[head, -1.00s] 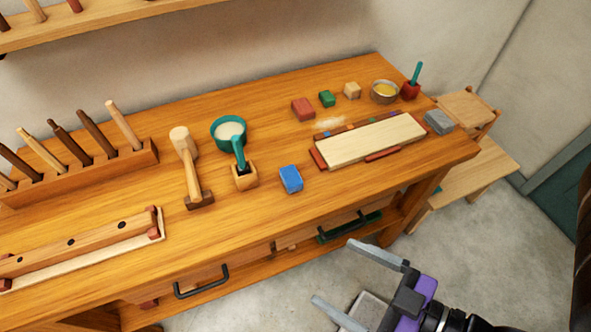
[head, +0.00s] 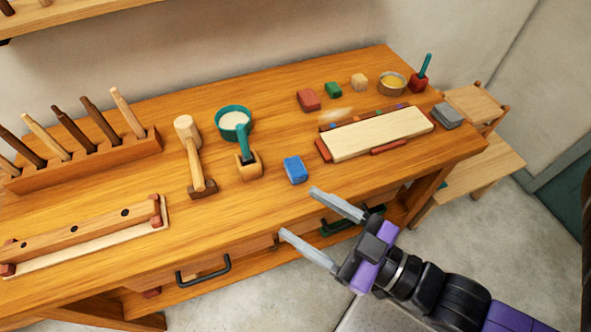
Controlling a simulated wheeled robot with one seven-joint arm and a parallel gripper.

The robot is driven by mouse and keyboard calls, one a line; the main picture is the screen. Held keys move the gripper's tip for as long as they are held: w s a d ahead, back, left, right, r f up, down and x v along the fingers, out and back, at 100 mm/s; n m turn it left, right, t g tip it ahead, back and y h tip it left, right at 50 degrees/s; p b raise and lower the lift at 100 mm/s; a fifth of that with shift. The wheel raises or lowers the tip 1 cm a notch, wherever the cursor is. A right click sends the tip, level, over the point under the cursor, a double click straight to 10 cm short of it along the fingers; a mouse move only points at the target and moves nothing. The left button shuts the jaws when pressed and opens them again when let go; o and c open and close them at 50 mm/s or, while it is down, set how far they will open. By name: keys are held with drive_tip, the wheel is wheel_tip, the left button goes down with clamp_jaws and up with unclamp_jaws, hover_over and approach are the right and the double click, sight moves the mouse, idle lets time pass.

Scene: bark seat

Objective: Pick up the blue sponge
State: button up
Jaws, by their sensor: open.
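The blue sponge (head: 295,170) is a small blue block lying on the wooden workbench (head: 262,205), near its front edge and right of the middle. My gripper (head: 298,212) is open and empty. Its two grey fingers point up and left toward the bench's front edge. In the picture, the fingertips are just below the sponge and apart from it. I cannot tell their exact height above the bench top. The sponge is fully in view.
Left of the sponge are a wooden block with a teal-handled tool (head: 247,163), a mallet (head: 193,155) and a teal bowl (head: 234,122). Right is a pale board (head: 378,135) with red clamps. Behind are red (head: 308,100), green (head: 333,90) and tan blocks (head: 359,82).

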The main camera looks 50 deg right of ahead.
drive_tip(key=w+d+r+n+t+h+b, duration=0.1)
drive_tip(key=w+d+r+t+h, duration=0.15)
drive_tip(key=w+d+r, duration=0.6)
drive_tip(key=w+d+r+t+h+b, duration=0.15)
drive_tip(key=w+d+r+h, duration=0.35)
drive_tip(key=w, duration=0.6)
drive_tip(key=w+d+r+m+g+h, duration=0.25)
drive_tip(key=d+m+g+h, duration=0.25)
drive_tip(key=d, duration=0.5)
drive_tip(key=w+d+r+m+g+h, duration=0.1)
drive_tip(key=d+r+m+g+h, duration=0.2)
drive_tip(key=d+m+g+h, duration=0.5)
drive_tip(key=n+g+y+b, duration=0.1)
drive_tip(key=n+g+y, duration=0.3)
drive_tip(key=g+y, duration=1.05)
hover_over(295, 164)
wheel_tip(295, 164, down, 28)
drive_tip(key=t+y, duration=0.5)
drive_tip(key=shift+d+f+t, duration=0.1)
drive_tip(key=shift+t, duration=0.15)
drive_tip(key=shift+f, duration=0.25)
wheel_tip(295, 164, down, 7)
drive_tip(key=shift+f, duration=0.15)
